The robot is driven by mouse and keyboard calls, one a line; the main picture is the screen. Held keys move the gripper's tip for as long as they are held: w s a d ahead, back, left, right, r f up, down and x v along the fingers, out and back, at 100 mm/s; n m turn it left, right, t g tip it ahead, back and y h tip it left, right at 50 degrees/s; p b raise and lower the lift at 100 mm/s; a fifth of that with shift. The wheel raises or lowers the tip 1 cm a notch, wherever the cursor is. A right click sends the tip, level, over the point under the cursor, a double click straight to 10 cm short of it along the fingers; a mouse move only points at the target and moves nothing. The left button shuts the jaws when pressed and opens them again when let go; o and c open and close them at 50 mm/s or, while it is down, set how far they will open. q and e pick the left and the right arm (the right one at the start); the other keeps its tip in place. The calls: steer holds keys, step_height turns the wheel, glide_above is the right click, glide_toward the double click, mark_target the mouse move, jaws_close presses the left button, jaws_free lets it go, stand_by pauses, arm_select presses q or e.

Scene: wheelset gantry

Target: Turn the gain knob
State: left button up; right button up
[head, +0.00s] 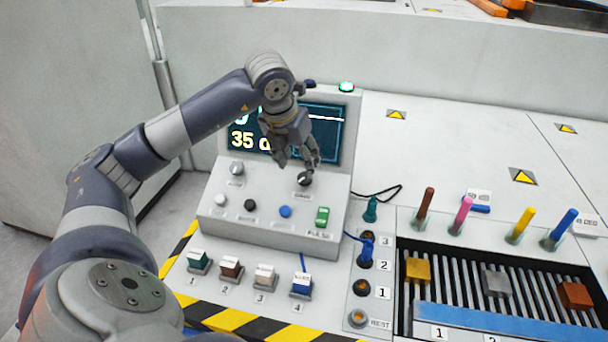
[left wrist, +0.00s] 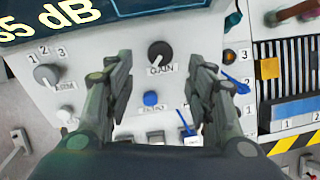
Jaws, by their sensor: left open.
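The gain knob (left wrist: 160,53) is a black round knob with a white pointer mark, above a GAIN label on the grey sloped console panel. In the head view the gain knob (head: 305,178) is just below my left gripper's fingertips. My left gripper (head: 296,163) is open and empty. In the left wrist view my left gripper (left wrist: 156,62) has one finger on each side of the knob, apart from it. Above, the console screen (head: 248,139) reads 35 dB, with its right part hidden by the gripper. My right gripper does not show.
A grey knob (head: 236,168) sits left on the panel, with several buttons and a green switch (head: 322,216) below. A blue plug (head: 366,250) stands in a numbered socket row at right. Colored pegs and a slotted rack (head: 480,242) lie farther right.

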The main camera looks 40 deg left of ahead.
mark_target(305, 177)
arm_select(q)
steer(key=x, duration=0.6)
steer(key=shift+w+f, duration=0.25)
steer(key=shift+f, duration=0.1)
steer(key=c, duration=1.1)
